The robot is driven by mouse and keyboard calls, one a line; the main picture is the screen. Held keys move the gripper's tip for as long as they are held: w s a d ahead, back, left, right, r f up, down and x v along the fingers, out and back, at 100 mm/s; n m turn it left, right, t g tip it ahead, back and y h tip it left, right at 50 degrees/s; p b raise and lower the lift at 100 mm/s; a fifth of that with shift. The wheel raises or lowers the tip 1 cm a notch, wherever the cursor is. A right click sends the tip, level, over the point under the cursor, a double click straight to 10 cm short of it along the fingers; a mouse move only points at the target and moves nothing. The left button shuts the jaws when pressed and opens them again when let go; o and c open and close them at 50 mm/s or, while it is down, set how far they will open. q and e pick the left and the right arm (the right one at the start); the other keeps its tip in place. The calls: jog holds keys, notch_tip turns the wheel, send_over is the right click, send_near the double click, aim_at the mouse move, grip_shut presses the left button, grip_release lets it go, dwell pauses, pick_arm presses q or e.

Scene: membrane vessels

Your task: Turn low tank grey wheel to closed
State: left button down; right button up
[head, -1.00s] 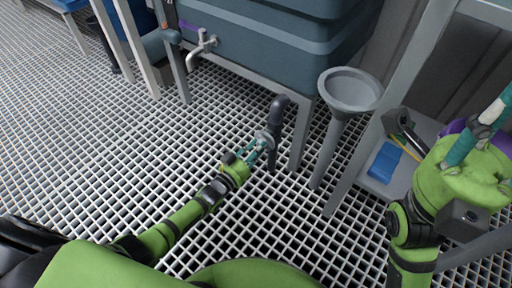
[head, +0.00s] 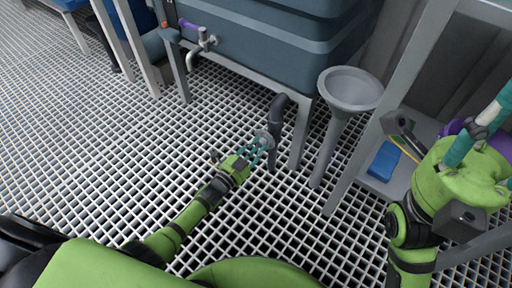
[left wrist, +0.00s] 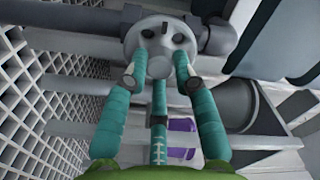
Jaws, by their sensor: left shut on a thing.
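The low grey wheel (head: 262,135) is a small round handle on the dark grey bent pipe (head: 276,118) beside the tank's frame leg, low near the floor. My left gripper (head: 257,146) reaches it from the lower left and is shut on it. In the left wrist view the wheel (left wrist: 161,42) is a round grey disc with dark holes, and the teal fingers of the left gripper (left wrist: 160,66) close around it. My right gripper (head: 488,130) shows partly at the right edge, raised and away from the wheel; its fingertips are cut off.
The large blue-grey tank (head: 270,45) stands behind on a grey frame, with a grey tap (head: 204,42) at its left. A grey funnel (head: 350,90) stands right of the pipe. A shelf at right holds a blue object (head: 384,160). The grated floor at left is clear.

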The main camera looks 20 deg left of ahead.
pick_arm(q)
jog(key=shift+m, duration=0.5)
jog(key=c, duration=1)
grip_release()
jog(key=shift+f, duration=0.1)
jog(key=shift+a, duration=0.1)
jog(key=v, duration=1.2)
